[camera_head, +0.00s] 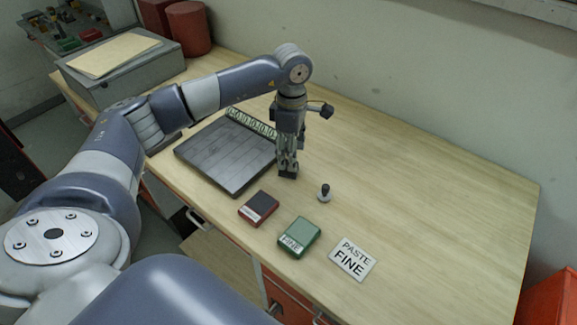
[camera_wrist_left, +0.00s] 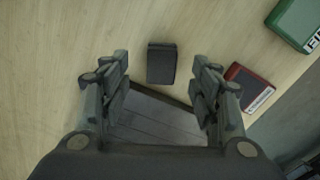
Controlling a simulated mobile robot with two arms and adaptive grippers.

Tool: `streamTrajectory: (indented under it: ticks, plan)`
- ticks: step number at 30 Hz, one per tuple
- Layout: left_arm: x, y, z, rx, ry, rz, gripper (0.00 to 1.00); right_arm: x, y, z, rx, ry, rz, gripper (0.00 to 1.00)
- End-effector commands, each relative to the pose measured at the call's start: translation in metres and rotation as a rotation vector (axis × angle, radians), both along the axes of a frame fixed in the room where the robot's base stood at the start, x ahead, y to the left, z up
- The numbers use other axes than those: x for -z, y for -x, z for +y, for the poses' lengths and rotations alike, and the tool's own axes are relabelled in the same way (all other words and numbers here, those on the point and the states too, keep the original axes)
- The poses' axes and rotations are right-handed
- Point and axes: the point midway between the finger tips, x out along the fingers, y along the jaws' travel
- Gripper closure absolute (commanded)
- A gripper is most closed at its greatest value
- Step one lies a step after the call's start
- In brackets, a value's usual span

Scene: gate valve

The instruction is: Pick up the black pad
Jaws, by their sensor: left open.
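The black pad (camera_wrist_left: 161,63) is a small dark block on the wooden table in the left wrist view. It lies ahead of and between the two open fingers of my left gripper (camera_wrist_left: 162,88), with clear space on both sides. In the head view my left gripper (camera_head: 287,170) points down just right of the grey slab, low over the table. There its fingers mostly hide the pad, and I cannot tell the two dark shapes apart. My right gripper is not in view.
A grey tiled slab (camera_head: 225,158) with a number strip lies left of the gripper. A red box (camera_head: 258,208), a green box (camera_head: 299,237), a small knob (camera_head: 324,193) and a "PASTE FINE" card (camera_head: 352,260) lie toward the front. The right part of the table is clear.

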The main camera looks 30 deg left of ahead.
Motion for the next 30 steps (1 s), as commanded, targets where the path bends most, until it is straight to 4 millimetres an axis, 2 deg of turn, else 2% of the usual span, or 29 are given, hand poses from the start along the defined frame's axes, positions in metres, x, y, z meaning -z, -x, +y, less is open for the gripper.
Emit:
streamTrajectory:
  ticks: [7,12,19,20,26,29,30]
  plan:
    - [0.027,0.006,0.001,0.0,0.0,0.006,0.43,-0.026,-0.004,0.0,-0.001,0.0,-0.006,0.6]
    - [0.047,0.004,0.001,0.001,0.001,0.003,0.43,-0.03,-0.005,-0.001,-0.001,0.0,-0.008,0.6]
    - [0.051,0.004,0.001,0.001,0.001,0.001,0.43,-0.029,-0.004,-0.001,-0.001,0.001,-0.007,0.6]
    - [0.051,0.004,0.001,0.001,0.001,0.001,0.46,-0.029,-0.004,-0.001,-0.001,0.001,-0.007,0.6]
    - [0.05,0.004,0.001,0.001,0.001,0.001,0.91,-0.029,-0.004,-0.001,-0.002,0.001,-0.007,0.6]
    - [0.05,0.004,0.001,0.001,0.001,0.001,0.91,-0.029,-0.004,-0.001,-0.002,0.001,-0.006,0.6]
    - [0.05,0.004,0.001,0.001,0.001,0.001,0.95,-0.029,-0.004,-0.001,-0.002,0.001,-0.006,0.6]
